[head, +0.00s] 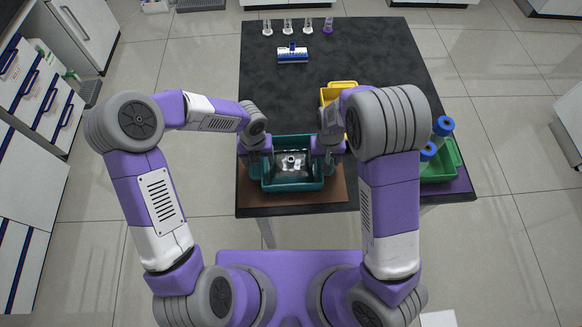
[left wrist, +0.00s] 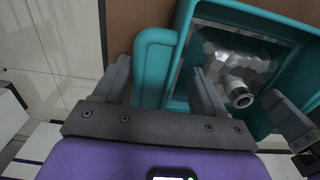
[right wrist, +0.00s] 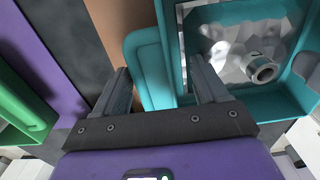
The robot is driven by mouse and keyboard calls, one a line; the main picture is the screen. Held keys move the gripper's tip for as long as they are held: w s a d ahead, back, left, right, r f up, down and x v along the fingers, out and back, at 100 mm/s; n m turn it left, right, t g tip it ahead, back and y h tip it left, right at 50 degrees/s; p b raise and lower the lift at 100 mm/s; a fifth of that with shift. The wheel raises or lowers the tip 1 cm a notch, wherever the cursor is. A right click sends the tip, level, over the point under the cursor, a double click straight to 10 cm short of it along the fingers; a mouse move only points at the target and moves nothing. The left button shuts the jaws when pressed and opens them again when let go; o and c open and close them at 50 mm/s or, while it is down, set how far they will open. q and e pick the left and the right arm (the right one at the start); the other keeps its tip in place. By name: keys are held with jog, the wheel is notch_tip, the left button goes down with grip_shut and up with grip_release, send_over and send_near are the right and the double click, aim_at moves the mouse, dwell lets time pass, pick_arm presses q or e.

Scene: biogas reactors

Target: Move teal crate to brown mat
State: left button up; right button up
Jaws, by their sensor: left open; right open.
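The teal crate (head: 292,187) sits on the brown mat (head: 337,192) at the table's near edge. A silvery, faceted piece with a short pipe (head: 290,162) lies inside it. My left gripper (head: 257,163) is at the crate's left end. In the left wrist view its open fingers (left wrist: 158,88) stand on either side of the teal end handle (left wrist: 152,62). My right gripper (head: 327,160) is at the right end. In the right wrist view its open fingers (right wrist: 161,85) straddle the other handle (right wrist: 148,62). Whether the fingers touch the handles is unclear.
A yellow crate (head: 338,90) stands behind my right arm. A green crate (head: 440,172) with blue-capped bottles (head: 443,126) stands on a purple mat (head: 460,186) at the right. A blue-and-white item (head: 292,54) and several small flasks (head: 288,27) are at the back. The dark table's middle-left is clear.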

jog(key=shift+d, duration=0.1)
jog(key=shift+r, duration=0.2)
pick_arm(q)
notch_tip(320, 180, up, 12)
pick_arm(e)
notch_tip(320, 180, up, 12)
jog(key=shift+f, duration=0.2)
jog(key=shift+s, duration=0.1)
dwell(0.7)
